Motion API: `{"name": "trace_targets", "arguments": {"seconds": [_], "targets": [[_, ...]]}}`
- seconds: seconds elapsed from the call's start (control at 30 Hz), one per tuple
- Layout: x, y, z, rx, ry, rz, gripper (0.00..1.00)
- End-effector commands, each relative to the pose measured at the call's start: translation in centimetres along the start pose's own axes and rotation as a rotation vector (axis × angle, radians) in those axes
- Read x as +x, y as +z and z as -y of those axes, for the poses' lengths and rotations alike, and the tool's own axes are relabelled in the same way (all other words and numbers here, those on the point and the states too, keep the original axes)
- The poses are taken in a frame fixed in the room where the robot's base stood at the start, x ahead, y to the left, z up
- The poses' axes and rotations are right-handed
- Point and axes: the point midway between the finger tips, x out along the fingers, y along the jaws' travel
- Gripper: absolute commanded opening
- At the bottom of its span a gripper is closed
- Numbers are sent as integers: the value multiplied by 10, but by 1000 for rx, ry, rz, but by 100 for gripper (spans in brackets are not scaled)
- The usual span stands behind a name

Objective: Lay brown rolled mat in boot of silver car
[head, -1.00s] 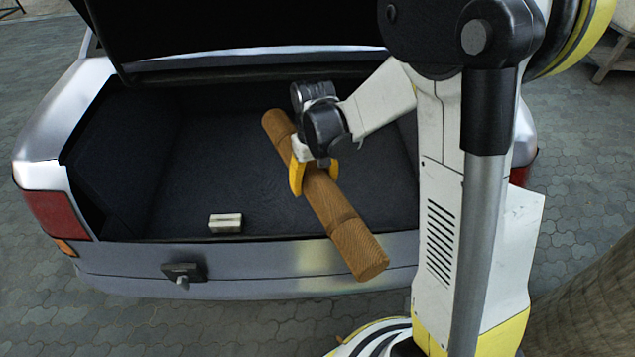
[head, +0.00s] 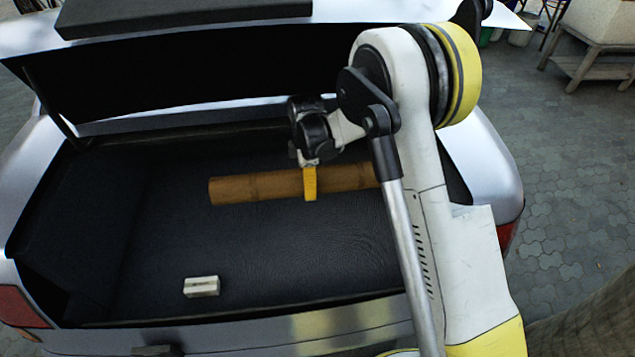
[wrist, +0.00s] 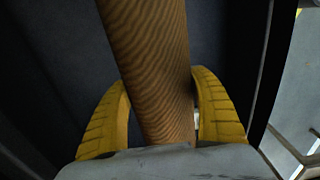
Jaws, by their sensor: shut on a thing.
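The brown rolled mat (head: 255,188) lies crosswise over the dark boot of the silver car (head: 130,220), and its right end is hidden behind my arm. My gripper (head: 310,190) is shut around the mat near its visible middle, with one yellow finger showing in the head view. In the wrist view the mat (wrist: 155,70) runs between both yellow fingers of my gripper (wrist: 162,105). I cannot tell whether the mat touches the boot floor or is held just above it.
A small pale box (head: 201,287) lies on the boot floor near the front left. The raised boot lid (head: 200,70) stands behind and above my gripper. The floor left of and in front of the mat is mostly clear. A wooden bench (head: 590,60) stands far off at the right.

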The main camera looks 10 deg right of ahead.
Motion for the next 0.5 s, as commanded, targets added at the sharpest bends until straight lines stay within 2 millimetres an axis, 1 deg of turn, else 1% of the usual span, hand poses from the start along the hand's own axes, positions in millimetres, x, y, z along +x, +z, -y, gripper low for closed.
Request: {"name": "trace_targets", "arguments": {"seconds": [0.17, 0.5], "targets": [[22, 0, 0, -1, 0, 0, 29], [71, 0, 0, 1, 0, 0, 29]]}}
